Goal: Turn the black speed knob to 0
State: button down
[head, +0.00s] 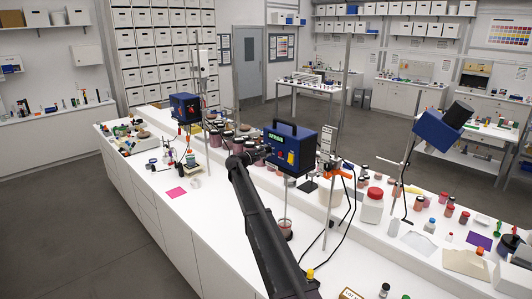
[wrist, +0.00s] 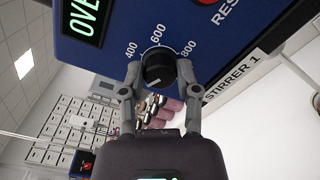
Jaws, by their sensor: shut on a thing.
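The black speed knob (wrist: 158,68) sits on the blue front panel of a stirrer (wrist: 120,22), below the numbers 400, 600 and 800 in the wrist view. My gripper (wrist: 159,76) is shut on the knob, one finger at each side. The 0 mark is not visible, and I cannot tell clearly where the knob points. A green display (wrist: 86,18) reads "OVE", cut off by the frame edge. The label says STIRRER 1 (wrist: 232,76). In the head view my arm reaches up to the middle blue stirrer (head: 291,148); the knob is not clear there.
A red button (wrist: 208,2) marked RESET is above right of the knob. Pink-red jars (wrist: 166,112) stand beyond the gripper. Other blue stirrer heads stand at left (head: 185,107) and right (head: 437,131). A cable (head: 348,205) hangs right of the middle stirrer.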

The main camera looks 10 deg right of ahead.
jog(key=n, duration=0.5)
jog(key=shift+w+r+n, duration=0.15)
jog(key=shift+w+n, duration=0.1)
jog(key=shift+n, duration=0.05)
jog(key=n, duration=0.5)
jog(key=shift+a+n, duration=0.1)
jog(key=shift+n, duration=0.2)
jog(key=shift+c, duration=1.7)
grip_release()
jog(key=shift+s, duration=0.15)
jog(key=shift+a, duration=0.1)
